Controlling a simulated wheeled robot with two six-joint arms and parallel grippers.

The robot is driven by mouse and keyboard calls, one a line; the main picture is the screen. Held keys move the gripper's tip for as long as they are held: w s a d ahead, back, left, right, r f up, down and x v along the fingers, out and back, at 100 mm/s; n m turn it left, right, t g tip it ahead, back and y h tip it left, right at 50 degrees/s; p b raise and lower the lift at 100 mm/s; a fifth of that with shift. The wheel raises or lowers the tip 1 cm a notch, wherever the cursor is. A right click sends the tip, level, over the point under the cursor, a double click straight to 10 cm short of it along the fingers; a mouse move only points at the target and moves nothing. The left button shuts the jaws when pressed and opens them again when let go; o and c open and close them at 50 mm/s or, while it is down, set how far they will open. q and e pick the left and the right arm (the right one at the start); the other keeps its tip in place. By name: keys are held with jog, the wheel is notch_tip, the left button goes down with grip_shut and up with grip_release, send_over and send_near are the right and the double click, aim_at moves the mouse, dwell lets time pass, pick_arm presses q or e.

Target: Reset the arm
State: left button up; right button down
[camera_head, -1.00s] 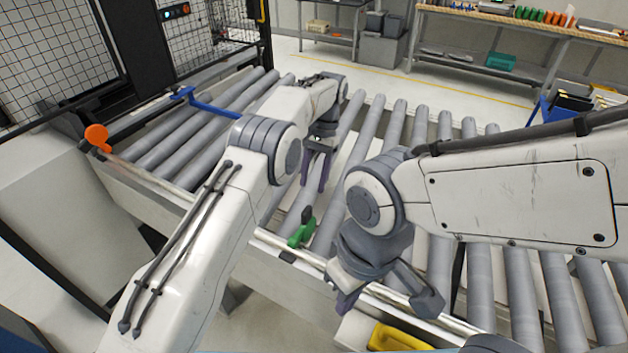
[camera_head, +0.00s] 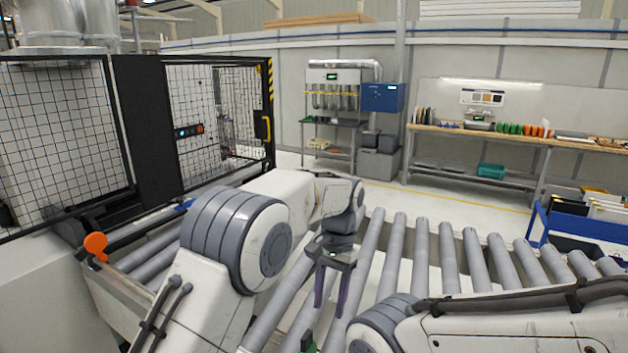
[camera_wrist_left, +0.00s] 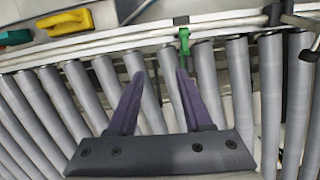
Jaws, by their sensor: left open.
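My left gripper (camera_head: 329,292) hangs over the roller conveyor (camera_head: 420,258) in the head view, its two purple fingers pointing down, apart and empty. The left wrist view shows the same open fingers (camera_wrist_left: 160,82) above the rollers, with nothing between them. My right arm comes in from the lower right in the head view; its gripper is out of the picture. A green clamp-like part (camera_wrist_left: 184,42) sits at the conveyor's edge, beyond the right fingertip in the wrist view. Only a bit of it (camera_head: 309,346) shows at the bottom of the head view.
An orange knob (camera_head: 96,245) stands at the conveyor's left side, near a black mesh cage (camera_head: 62,135). A blue cart (camera_head: 580,232) stands at the right. A workbench (camera_head: 480,135) is at the back. A yellow item (camera_wrist_left: 64,22) lies beyond the conveyor edge.

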pick_arm(q)
jog(key=s+a+r+t+h+b, duration=0.1)
jog(key=s+a+r+b, duration=0.1)
jog(key=s, duration=1.2)
jog(key=s+a+f, duration=0.2)
jog(key=s+a, duration=0.1)
jog(key=s, duration=0.4)
jog(key=s+a+f+t+h+b, duration=0.1)
jog(key=s+a+f, duration=0.1)
jog(key=s, duration=0.5)
jog(key=shift+s+a+f+m, duration=0.3)
jog(key=shift+a+m, duration=0.1)
jog(key=shift+a, duration=0.1)
jog(key=shift+d, duration=0.15)
